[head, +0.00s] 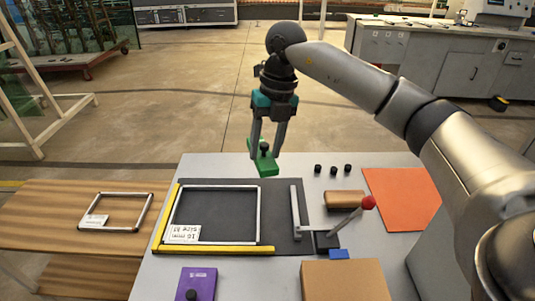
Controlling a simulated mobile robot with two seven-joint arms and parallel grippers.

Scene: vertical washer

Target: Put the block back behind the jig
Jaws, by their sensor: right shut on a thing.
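My right gripper (267,147) is shut on the dark knob of a green block (266,168). The block hangs at the back edge of the grey table, just behind the jig in the picture; I cannot tell if it touches the table. The jig is a dark plate (278,218) with yellow rails (215,250) along its left and front sides. A light rectangular frame (259,215) with a paper label lies on it. A light bar (295,213) and a clamp lever with a red knob (368,202) stand at its right. My left gripper is not in view.
Several small black pegs (333,169), a wooden block (343,198) and an orange mat (402,197) are on the right of the table. A purple block (198,284), a small blue block (339,254) and a cardboard box (345,281) are in front. Another frame (150,212) lies on the wooden table at left.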

